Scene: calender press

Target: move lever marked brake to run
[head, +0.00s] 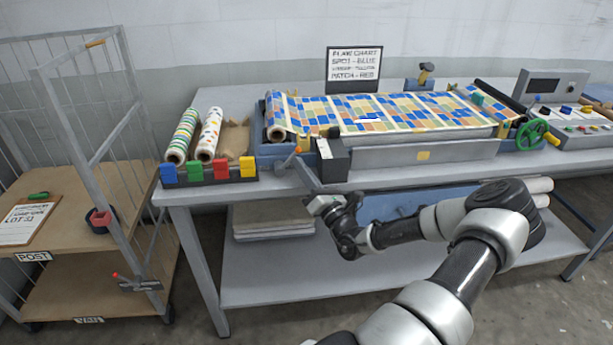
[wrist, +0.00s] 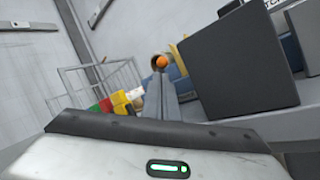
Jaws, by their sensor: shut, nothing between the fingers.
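A lever with an orange knob (head: 298,150) stands at the front left end of the press (head: 420,152). Its knob (wrist: 161,62) also shows in the wrist view, just beyond my fingertips. No brake or run marking is readable on it. My gripper (head: 300,165) is shut and empty, with its long grey fingers pointing up and left at the lever. In the wrist view the fingers (wrist: 160,85) end just below the knob and hide the lever's lower part. I cannot tell whether they touch it.
A dark box (head: 333,158) stands just right of the lever; it fills the right side of the wrist view (wrist: 237,65). Coloured blocks (head: 210,171) and rolls (head: 181,135) lie to the left. A green handwheel (head: 532,134) is at the right end. A cage trolley (head: 95,190) stands left.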

